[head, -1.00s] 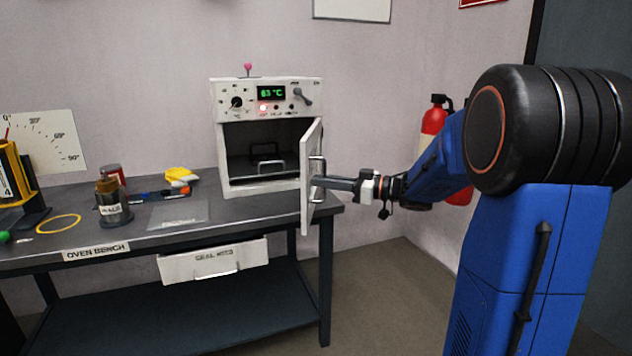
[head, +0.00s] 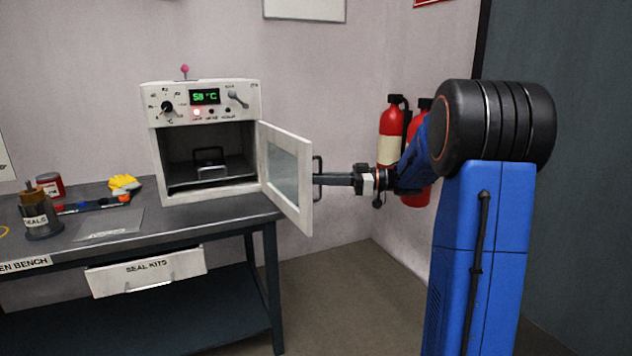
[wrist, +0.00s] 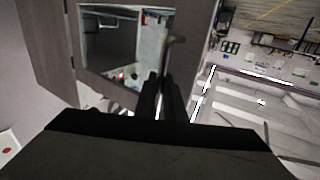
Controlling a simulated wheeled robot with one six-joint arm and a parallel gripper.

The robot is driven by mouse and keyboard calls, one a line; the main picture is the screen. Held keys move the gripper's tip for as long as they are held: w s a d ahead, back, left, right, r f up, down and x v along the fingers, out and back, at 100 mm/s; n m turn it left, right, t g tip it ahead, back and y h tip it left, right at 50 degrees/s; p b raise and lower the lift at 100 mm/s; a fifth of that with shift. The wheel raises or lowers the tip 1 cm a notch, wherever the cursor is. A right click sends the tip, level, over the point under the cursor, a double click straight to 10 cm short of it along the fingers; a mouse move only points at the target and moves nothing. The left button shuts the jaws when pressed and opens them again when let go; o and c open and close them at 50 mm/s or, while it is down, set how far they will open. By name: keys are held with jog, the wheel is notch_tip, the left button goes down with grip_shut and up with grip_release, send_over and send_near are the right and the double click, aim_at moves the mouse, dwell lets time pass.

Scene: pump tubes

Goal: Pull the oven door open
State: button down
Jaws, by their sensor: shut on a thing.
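The white oven (head: 205,100) stands on the bench, and its door (head: 263,150) is swung well open to the right on its right-side hinge. The door has a glass window and a dark bar handle (head: 318,179) on its outer face. My gripper (head: 325,180) is shut on the handle, reaching in from the right. In the wrist view the door (wrist: 70,60) fills the upper left, and the dark fingers (wrist: 161,92) point up at the handle; the exact contact is hard to make out. The oven cavity is exposed, with a tray and its handle (head: 208,158) inside.
The bench (head: 240,205) holds a jar (head: 38,215), a clear sheet (head: 108,226) and a yellow object (head: 124,184). The seal kits drawer (head: 147,268) sticks out below. Red fire extinguishers (head: 391,135) stand behind my arm. The floor right of the bench is clear.

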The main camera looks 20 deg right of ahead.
jog(key=shift+d, duration=0.3)
jog(key=c, duration=1.8)
grip_release()
jog(key=shift+c, duration=0.2)
jog(key=v, duration=1.7)
jog(key=shift+d, duration=0.25)
